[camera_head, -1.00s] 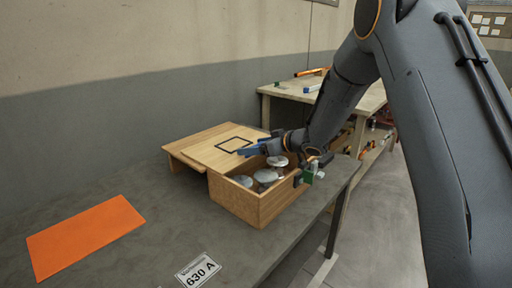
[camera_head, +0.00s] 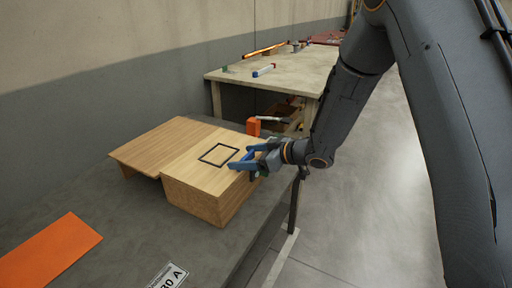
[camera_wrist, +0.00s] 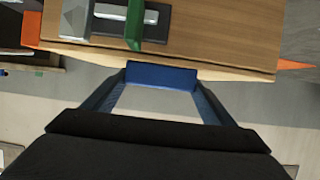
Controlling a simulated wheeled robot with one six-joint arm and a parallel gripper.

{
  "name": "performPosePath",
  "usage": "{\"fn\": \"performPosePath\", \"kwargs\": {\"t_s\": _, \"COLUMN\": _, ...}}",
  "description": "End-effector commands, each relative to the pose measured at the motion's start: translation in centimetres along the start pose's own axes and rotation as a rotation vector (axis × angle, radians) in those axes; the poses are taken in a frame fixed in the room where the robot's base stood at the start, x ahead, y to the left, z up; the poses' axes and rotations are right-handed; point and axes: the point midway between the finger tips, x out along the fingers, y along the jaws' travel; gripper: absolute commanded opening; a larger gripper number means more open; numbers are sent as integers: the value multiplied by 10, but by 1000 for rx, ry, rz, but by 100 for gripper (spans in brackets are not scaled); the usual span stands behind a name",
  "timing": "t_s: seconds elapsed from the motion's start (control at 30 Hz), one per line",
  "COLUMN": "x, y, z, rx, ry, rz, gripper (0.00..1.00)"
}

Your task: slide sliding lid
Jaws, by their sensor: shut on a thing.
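The wooden sliding lid (camera_head: 188,160), with a black square outline on it, lies over the wooden box (camera_head: 200,205) and hides its contents in the head view. A wooden side shelf (camera_head: 145,150) stands level with it on the left. My gripper (camera_head: 245,163), with blue fingers, is at the lid's right end and is shut on the lid. In the wrist view, a blue finger (camera_wrist: 162,76) lies against the pale edge of a wooden surface (camera_wrist: 215,35). A green part (camera_wrist: 134,25) and grey metal pieces stand at that view's top left.
An orange mat (camera_head: 45,255) and a label plate (camera_head: 168,276) lie on the grey table (camera_head: 125,220). A second table (camera_head: 290,75) behind holds loose items. An orange item (camera_head: 253,127) stands beyond the box. Open floor is to the right.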

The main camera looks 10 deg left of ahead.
Motion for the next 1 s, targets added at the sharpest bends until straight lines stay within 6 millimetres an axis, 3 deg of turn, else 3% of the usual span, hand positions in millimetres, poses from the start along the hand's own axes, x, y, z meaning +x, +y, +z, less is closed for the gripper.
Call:
{"fn": "performPosePath", "kwargs": {"t_s": 0.1, "x": 1, "y": -10, "z": 0, "rx": -3, "ry": 1, "rz": -18, "gripper": 38}}
{"fn": "performPosePath", "kwargs": {"t_s": 0.4, "x": -2, "y": -9, "z": 3, "rx": -2, "ry": -2, "rz": -18, "gripper": 38}}
{"fn": "performPosePath", "kwargs": {"t_s": 0.43, "x": -2, "y": -9, "z": 3, "rx": -2, "ry": -3, "rz": -18, "gripper": 81}}
{"fn": "performPosePath", "kwargs": {"t_s": 0.53, "x": -2, "y": -8, "z": 3, "rx": -2, "ry": -2, "rz": -16, "gripper": 97}}
{"fn": "performPosePath", "kwargs": {"t_s": 0.83, "x": -3, "y": -6, "z": 2, "rx": -3, "ry": 0, "rz": -11, "gripper": 97}}
{"fn": "performPosePath", "kwargs": {"t_s": 1.0, "x": -20, "y": -4, "z": 2, "rx": -2, "ry": 0, "rz": -7, "gripper": 97}}
